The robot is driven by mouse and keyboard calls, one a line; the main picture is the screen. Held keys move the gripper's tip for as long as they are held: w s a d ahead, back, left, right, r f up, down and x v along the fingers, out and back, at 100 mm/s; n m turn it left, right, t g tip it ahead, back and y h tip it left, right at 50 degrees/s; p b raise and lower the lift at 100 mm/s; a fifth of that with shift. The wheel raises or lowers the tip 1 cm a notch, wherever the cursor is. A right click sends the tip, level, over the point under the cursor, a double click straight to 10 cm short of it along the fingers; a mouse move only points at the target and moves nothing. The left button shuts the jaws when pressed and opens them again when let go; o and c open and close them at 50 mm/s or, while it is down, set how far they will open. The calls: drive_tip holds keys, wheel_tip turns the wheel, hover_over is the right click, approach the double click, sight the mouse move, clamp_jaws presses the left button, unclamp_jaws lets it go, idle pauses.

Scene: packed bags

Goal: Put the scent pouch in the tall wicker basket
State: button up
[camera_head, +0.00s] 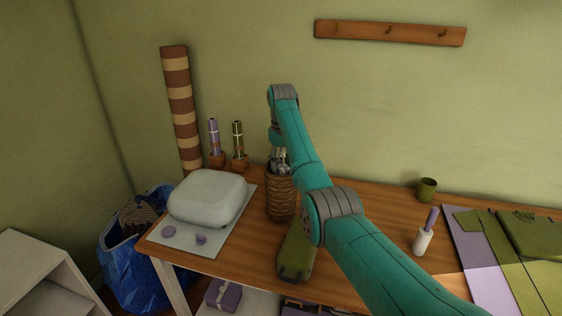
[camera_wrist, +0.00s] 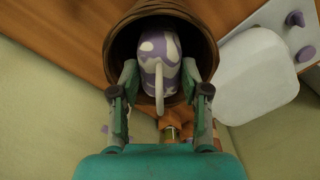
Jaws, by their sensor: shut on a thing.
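The tall wicker basket (camera_head: 281,200) stands upright on the wooden table, left of my arm. My gripper (camera_head: 281,162) points down at its mouth. In the wrist view the round brown rim of the basket (camera_wrist: 204,22) surrounds the scent pouch (camera_wrist: 158,52), which is purple with white patches and has a pale strip along it. My gripper (camera_wrist: 160,74) is shut on the pouch, one finger on each side. The pouch is in line with the dark opening; how deep it sits I cannot tell. The head view does not show the pouch.
A pale rounded bag (camera_head: 208,196) on a grey mat (camera_head: 186,238) stands close left of the basket. An olive case (camera_head: 295,254) lies in front. Two slim bottles (camera_head: 238,140) in brown holders stand behind left. A white holder (camera_head: 422,241) and green cup (camera_head: 427,189) are right.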

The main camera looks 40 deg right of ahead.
drive_tip(key=o, duration=1.2)
